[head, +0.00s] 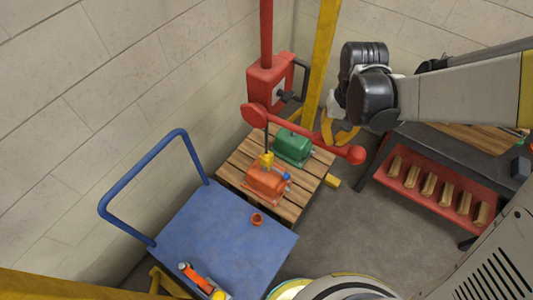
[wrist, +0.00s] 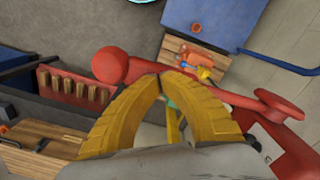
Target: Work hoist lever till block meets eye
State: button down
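The red hoist lever (head: 318,138) runs from a round pivot at the red hoist box (head: 268,80) to a red ball end. The lever (wrist: 225,94) and its ball also show in the wrist view. My gripper (wrist: 162,75) has its yellow fingertips together over the lever near the ball; I cannot tell whether they touch it. In the head view the yellow fingers (head: 340,130) are just behind the lever. A yellow block (head: 266,160) hangs on a thin line above the orange motor (head: 266,183). The eye is not clear, and the gap to it cannot be judged.
A green motor (head: 293,147) sits behind the orange one on a wooden pallet (head: 232,170). A blue cart (head: 215,235) with an orange cup stands in front. A dark bench (head: 410,150) with a red shelf is at right. Walls are close at left and behind.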

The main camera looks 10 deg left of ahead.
jog(key=shift+f, duration=0.5)
notch_tip(320, 180, down, 4)
jog(key=b, duration=0.4)
jog(key=r+p, duration=0.2)
jog(key=r, duration=0.2)
jog(key=r+p, duration=0.3)
jog(key=r, duration=0.1)
jog(key=a+r+p, duration=0.1)
jog(key=r+p, duration=0.2)
jog(key=r, duration=0.1)
jog(key=shift+w, duration=0.15)
dwell(0.4)
